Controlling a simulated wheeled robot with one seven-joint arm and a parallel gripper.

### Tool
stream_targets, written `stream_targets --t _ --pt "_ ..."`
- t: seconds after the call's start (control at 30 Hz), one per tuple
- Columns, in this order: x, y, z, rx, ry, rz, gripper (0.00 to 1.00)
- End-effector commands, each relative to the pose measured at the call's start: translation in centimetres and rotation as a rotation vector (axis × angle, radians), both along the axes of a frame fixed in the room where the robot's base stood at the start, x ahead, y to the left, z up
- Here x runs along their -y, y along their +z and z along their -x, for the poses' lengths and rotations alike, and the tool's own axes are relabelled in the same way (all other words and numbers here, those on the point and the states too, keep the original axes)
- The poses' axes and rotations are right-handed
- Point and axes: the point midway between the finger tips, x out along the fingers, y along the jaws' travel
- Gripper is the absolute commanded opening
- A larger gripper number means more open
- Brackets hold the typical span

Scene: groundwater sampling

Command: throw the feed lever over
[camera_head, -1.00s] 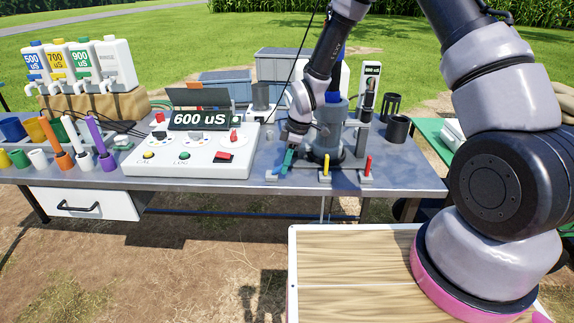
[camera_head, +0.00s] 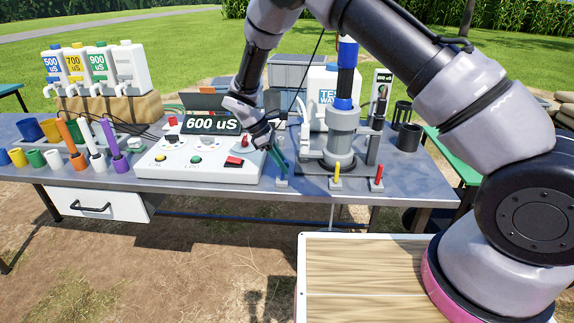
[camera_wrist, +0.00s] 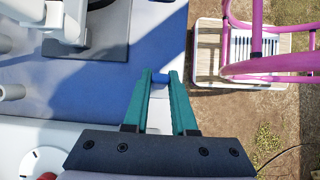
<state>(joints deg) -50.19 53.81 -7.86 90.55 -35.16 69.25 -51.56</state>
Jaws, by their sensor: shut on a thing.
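My gripper (camera_head: 284,170), with teal fingers, is at the front edge of the grey bench. It is shut on a small blue lever (camera_wrist: 161,79), which shows between the fingertips in the wrist view. In the head view the fingers mostly hide this lever, and its pale base (camera_head: 282,184) shows below them. A yellow lever (camera_head: 337,171) and a red lever (camera_head: 378,172) stand to the right in the same row. I see no label that tells which lever is the feed lever.
The white meter panel (camera_head: 205,160) reading 600 uS lies just left of my gripper. A grey cylinder with a blue top (camera_head: 340,140) stands behind the levers. Several coloured cups and probes stand at the left. A wooden-topped surface (camera_head: 365,280) is in front.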

Motion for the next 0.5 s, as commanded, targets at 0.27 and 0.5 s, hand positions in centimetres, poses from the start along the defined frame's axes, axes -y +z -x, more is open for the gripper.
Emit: stream_targets --t 0.27,0.5 --pt "-0.7 -0.03 -0.17 -0.002 0.001 0.117 0.0" --pt "-0.89 -0.02 -0.14 -0.004 0.002 0.15 0.0"
